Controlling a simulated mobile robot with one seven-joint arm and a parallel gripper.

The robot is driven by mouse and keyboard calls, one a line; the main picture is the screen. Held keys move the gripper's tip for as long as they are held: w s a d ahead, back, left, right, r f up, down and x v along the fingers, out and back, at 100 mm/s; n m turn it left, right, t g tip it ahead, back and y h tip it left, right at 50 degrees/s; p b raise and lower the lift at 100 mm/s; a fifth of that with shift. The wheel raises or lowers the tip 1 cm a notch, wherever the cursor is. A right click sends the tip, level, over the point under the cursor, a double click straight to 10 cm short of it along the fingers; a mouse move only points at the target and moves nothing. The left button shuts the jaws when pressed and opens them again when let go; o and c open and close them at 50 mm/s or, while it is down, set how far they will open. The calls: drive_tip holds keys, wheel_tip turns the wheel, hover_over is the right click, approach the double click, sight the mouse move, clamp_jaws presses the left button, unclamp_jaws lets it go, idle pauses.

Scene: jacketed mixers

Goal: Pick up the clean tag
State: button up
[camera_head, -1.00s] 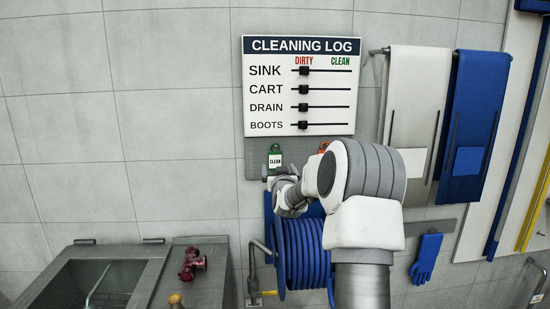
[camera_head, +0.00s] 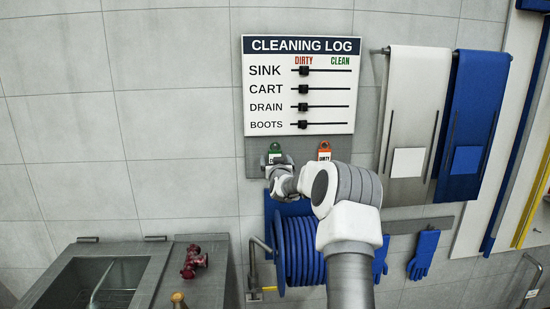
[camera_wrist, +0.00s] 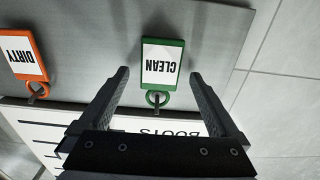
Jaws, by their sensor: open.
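The green clean tag (camera_wrist: 162,65) hangs by its ring from a hook on a grey panel. It shows upside down in the wrist view, with the word CLEAN on white. In the head view the tag (camera_head: 275,147) is partly hidden behind my gripper (camera_head: 277,164). In the wrist view my gripper (camera_wrist: 160,92) is open, one finger on each side of the tag's ring end. A gap shows between each finger and the tag, and nothing is held. The orange dirty tag (camera_wrist: 22,53) hangs beside it, and also shows in the head view (camera_head: 324,151).
The cleaning log board (camera_head: 298,85) is above the tags, its sliders all at the dirty side. A blue hose reel (camera_head: 298,250) is below.

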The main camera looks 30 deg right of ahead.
drive_tip(key=c, duration=1.4)
drive_tip(key=shift+r+b, duration=0.25)
drive_tip(key=shift+b, duration=0.25)
